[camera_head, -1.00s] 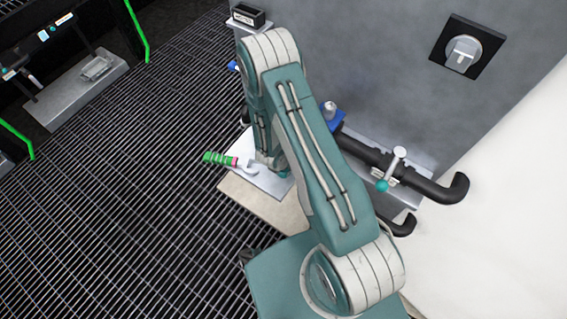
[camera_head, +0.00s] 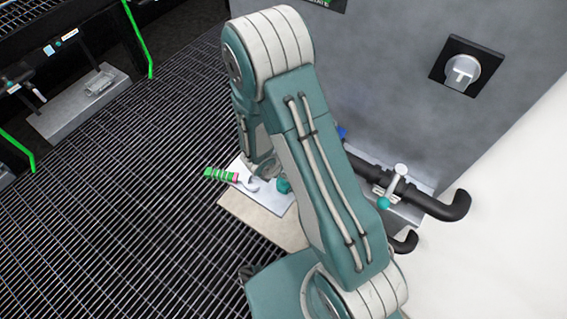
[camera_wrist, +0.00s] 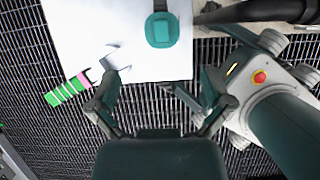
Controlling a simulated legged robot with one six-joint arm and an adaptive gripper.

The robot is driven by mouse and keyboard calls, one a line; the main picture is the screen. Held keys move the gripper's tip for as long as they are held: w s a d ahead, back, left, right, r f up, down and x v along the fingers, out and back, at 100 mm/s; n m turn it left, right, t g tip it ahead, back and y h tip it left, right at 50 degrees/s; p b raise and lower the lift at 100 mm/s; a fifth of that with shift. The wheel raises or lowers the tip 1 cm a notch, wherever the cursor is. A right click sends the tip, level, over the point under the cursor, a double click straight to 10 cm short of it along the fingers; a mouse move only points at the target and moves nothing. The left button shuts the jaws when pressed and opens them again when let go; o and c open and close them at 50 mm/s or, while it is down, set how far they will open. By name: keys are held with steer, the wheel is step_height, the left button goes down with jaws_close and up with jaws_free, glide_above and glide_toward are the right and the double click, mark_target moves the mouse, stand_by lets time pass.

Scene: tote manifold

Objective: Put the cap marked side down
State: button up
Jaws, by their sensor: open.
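A teal cap-like piece (camera_wrist: 160,30) with rounded corners and a small tab lies on a white board (camera_wrist: 90,30) in the wrist view. It also shows in the head view (camera_head: 283,186), just right of my gripper's end. I cannot make out a mark on it. My gripper (camera_wrist: 157,88) is open, with its fingers spread and nothing between them. In the wrist view the cap is beyond the fingertips. In the head view my arm hides most of the gripper.
A green-handled tool (camera_wrist: 68,88) with a pale, wrench-like head overhangs the board's edge. A grey bench piece (camera_head: 78,108) stands at far left. Grating floor is open between.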

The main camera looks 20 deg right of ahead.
steer(key=s+d+r+m+t+h, duration=0.1)
steer(key=d+r+m, duration=0.2)
steer(key=r+m, duration=0.65)
steer(key=d+r+m, duration=0.3)
steer(key=r+m, duration=0.1)
steer(key=r, duration=1.1)
steer(key=s+a+r+m+t+y, duration=0.1)
steer(key=s+a+r+m+y, duration=0.1)
steer(key=s+r+m, duration=0.3)
steer(key=s+a+r+m+y, duration=0.2)
steer(key=s+a+r+m, duration=0.1)
steer(key=s+r+m, duration=0.3)
steer(key=s+r, duration=0.2)
steer(key=s, duration=0.2)
steer(key=shift+s+a+r+t+y, duration=0.2)
steer(key=shift+r+t+y, duration=0.15)
steer(key=shift+t+y, duration=0.05)
